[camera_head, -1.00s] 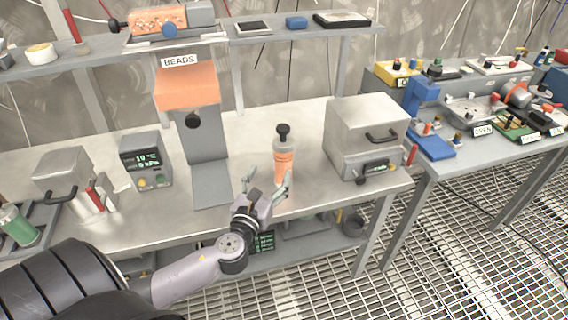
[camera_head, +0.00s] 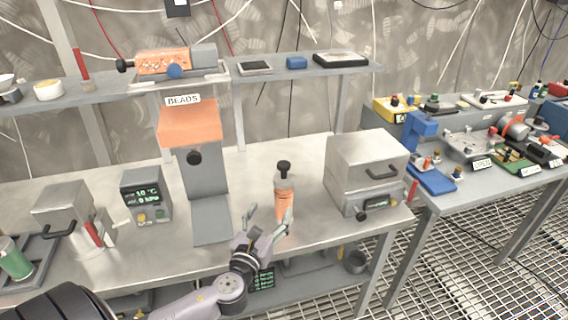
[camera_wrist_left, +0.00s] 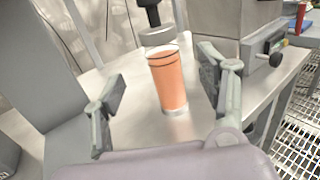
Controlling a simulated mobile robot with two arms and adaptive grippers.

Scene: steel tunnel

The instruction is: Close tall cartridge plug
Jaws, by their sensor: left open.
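The tall cartridge (camera_head: 284,204) stands upright on the steel bench, clear with orange contents and a grey collar. Its black plug (camera_head: 284,168) with a round knob sits at the top; I cannot tell how deep it is seated. In the left wrist view the cartridge (camera_wrist_left: 167,80) stands ahead, between the fingers' directions, and the plug (camera_wrist_left: 149,12) is cut by the top edge. My left gripper (camera_head: 266,218) is open and empty, in front of the cartridge and slightly left of it. In the left wrist view its fingers (camera_wrist_left: 165,105) are spread wide. My right gripper is not in view.
The bead dispenser (camera_head: 190,130) stands left of the cartridge, and a grey metal box (camera_head: 366,168) with a handle stands to its right. A display unit (camera_head: 146,196) and another metal box (camera_head: 64,208) are farther left. Bare bench lies around the cartridge.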

